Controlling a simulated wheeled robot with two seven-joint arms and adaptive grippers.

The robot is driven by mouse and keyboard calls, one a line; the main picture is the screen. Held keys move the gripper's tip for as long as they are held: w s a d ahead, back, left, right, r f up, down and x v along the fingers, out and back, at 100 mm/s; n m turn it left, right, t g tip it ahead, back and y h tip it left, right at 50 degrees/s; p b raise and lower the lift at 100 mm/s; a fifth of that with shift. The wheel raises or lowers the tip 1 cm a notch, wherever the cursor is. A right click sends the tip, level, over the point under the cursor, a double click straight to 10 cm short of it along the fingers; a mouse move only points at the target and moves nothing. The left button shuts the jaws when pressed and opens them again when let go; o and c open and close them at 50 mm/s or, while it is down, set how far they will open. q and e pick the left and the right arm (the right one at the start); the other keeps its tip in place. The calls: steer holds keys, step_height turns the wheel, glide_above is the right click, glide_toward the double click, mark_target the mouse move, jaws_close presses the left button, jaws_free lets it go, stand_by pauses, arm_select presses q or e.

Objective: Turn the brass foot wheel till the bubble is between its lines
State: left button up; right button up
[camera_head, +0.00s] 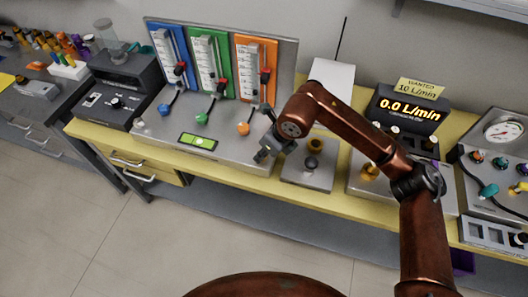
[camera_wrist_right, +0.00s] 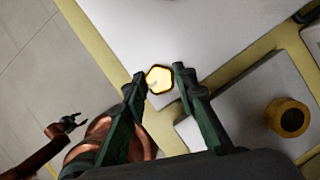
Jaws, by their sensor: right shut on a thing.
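The brass foot wheel (camera_wrist_right: 159,79) is a bright hexagonal knob at the edge of the pale grey panel in the right wrist view. My right gripper (camera_wrist_right: 160,77) has a fingertip on each side of it and is shut on it. In the head view my right gripper (camera_head: 263,154) is at the panel's front right corner and hides the wheel. The green bubble level (camera_head: 197,141) lies on the panel to its left. Its bubble and lines are too small to read. My left gripper (camera_wrist_right: 66,126) appears small and empty in the right wrist view, its fingers apart.
Blue, green and orange gauge boards (camera_head: 208,65) stand behind the panel. A display (camera_head: 407,106) reads 0.0 L/min. Floor in front is clear.

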steer(key=c, duration=0.4)
steer(key=shift+o, duration=0.2)
